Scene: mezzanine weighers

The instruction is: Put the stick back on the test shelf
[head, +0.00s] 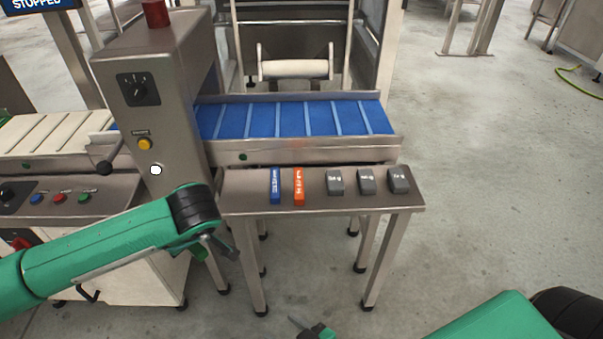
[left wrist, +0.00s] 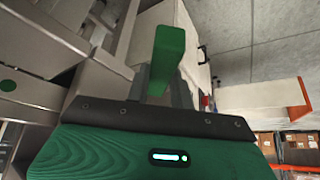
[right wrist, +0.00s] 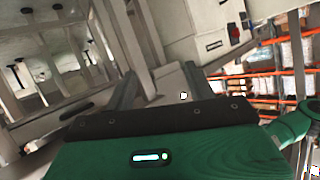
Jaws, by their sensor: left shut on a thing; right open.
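The test shelf (head: 315,203) is a small grey metal table in front of the blue conveyor. A blue stick (head: 275,186) and an orange stick (head: 299,187) lie side by side on its left half. My left gripper (head: 214,248), just left of the shelf and below its top, is shut on a green stick. The green stick (left wrist: 172,52) shows clearly between the fingers in the left wrist view; the head view shows little of it. My right gripper (head: 309,329) is low at the bottom edge, open and empty in the right wrist view (right wrist: 150,82).
Several grey blocks (head: 366,181) occupy the shelf's right half. Bare shelf top lies left of the blue stick. The blue conveyor (head: 300,119) runs behind, and a metal cabinet (head: 150,100) with a knob and yellow button stands left. Open floor (head: 490,200) is at right.

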